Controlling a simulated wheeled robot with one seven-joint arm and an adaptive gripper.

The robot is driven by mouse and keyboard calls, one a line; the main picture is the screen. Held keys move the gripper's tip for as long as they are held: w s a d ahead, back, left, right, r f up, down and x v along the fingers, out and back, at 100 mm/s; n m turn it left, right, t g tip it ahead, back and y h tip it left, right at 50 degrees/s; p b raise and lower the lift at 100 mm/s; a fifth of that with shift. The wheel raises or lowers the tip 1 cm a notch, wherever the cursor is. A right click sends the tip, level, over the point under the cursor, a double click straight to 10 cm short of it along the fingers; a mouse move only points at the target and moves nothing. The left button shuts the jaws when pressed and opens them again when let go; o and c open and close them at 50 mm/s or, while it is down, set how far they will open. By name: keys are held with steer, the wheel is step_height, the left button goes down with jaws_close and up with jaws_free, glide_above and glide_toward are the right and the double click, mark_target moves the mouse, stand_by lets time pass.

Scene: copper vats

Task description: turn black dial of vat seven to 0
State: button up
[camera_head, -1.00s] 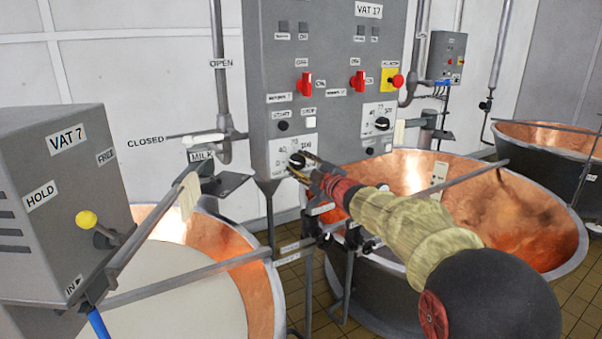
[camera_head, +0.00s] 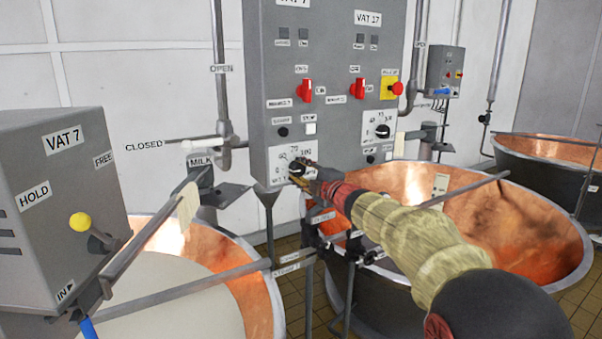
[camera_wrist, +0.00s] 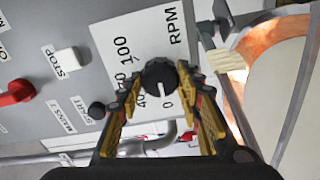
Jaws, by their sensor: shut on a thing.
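The black dial (camera_head: 297,168) sits on a white scale plate at the lower left of the grey control panel, under a partly cut-off VAT 7 label (camera_head: 292,2). My gripper (camera_head: 305,178) reaches it from the lower right. In the wrist view the dial (camera_wrist: 160,76) lies between the two yellow-padded fingers (camera_wrist: 165,100), and my gripper is shut on it. The scale plate (camera_wrist: 145,40) reads 100, 40, 0 and RPM. The dial's pale pointer faces the side with the 40 and 0; its exact setting is hard to read.
Red switches (camera_head: 305,90) and small push buttons sit above the dial. A second black dial (camera_head: 383,131) is to the right. A copper vat (camera_head: 510,222) stands under my arm, and another copper vat (camera_head: 258,290) with white contents is at left, beside a grey VAT 7 box (camera_head: 60,190).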

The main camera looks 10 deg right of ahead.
steer(key=shift+f, duration=0.1)
steer(key=o, duration=1.1)
steer(key=shift+o, duration=0.3)
steer(key=v, duration=1.2)
